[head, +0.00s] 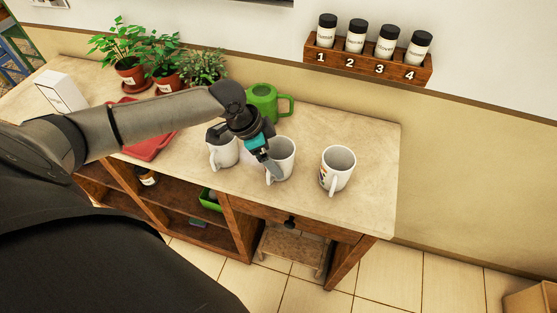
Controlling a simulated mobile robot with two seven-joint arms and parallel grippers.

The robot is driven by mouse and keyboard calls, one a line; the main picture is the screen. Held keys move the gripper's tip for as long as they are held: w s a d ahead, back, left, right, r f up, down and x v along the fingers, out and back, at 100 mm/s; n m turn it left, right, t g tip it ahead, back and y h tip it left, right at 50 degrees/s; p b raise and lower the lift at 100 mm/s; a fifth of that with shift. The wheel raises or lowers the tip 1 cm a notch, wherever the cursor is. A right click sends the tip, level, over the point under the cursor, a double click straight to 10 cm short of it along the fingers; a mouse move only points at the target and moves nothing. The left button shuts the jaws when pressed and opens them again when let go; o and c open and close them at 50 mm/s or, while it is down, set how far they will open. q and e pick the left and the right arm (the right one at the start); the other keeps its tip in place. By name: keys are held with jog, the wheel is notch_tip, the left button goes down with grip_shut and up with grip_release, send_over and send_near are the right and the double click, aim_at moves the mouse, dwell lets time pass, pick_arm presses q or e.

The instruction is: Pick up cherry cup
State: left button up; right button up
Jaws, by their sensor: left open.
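Three white mugs stand upright in a row on the wooden counter (372,150): a left mug (222,155), a middle mug (284,163) and a right mug (340,169). The right mug shows part of a coloured print beside its handle. I cannot make out a cherry on any mug. My left gripper (270,168) points down at the left side of the middle mug, overlapping its rim and hiding part of it. It is open; I cannot tell whether it touches the mug. My right gripper is out of view.
A green watering can (263,101) stands behind the mugs. Potted plants (166,82), a red tray (155,146) and a white box (61,92) are to the left. A spice rack (367,65) hangs on the wall. The counter right of the right mug is clear.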

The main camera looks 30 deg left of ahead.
pick_arm(q)
jog(key=x, duration=0.2)
jog(key=shift+w+d+f, duration=0.1)
jog(key=shift+f, duration=0.25)
jog(key=c, duration=1.3)
